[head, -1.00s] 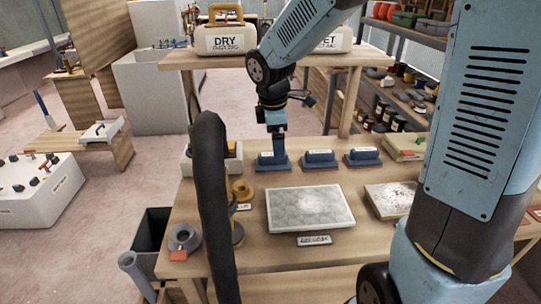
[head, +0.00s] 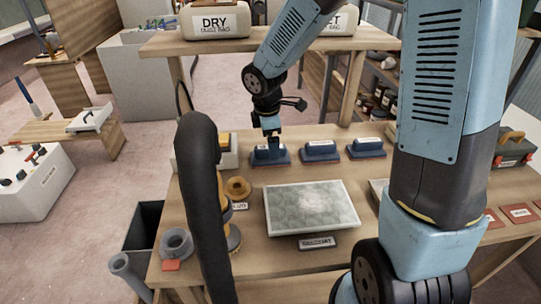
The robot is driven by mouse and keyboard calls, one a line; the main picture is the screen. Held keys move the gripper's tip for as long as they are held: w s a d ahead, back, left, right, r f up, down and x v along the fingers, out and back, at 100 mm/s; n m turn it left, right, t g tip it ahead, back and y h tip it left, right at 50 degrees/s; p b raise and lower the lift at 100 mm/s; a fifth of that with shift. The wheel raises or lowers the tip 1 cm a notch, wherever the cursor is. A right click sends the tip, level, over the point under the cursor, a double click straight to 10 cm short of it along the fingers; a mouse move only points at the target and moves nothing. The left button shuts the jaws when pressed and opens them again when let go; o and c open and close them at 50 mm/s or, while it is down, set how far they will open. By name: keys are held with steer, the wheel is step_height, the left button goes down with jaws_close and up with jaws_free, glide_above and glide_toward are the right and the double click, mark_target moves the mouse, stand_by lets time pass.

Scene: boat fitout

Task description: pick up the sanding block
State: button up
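The left block appears to rest on the bench top.
A pale panel (head: 311,208) lies mid-bench behind a "GELCOAT" label (head: 317,243). A tan roll (head: 238,188) and a grey roll (head: 176,243) are at left. A thick black hose (head: 205,210) rises in front. A shelf (head: 230,42) with a "DRY" container (head: 215,22) stands above.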

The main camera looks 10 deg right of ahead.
steer(key=shift+w+f, duration=0.2)
steer(key=shift+f, duration=0.8)
steer(key=shift+w+f, duration=0.15)
steer(key=shift+f, duration=0.85)
steer(key=shift+w+f, duration=0.2)
steer(key=shift+f, duration=0.8)
steer(key=shift+c, duration=0.4)
steer(key=c, duration=1.1)
steer(key=shift+r, duration=0.15)
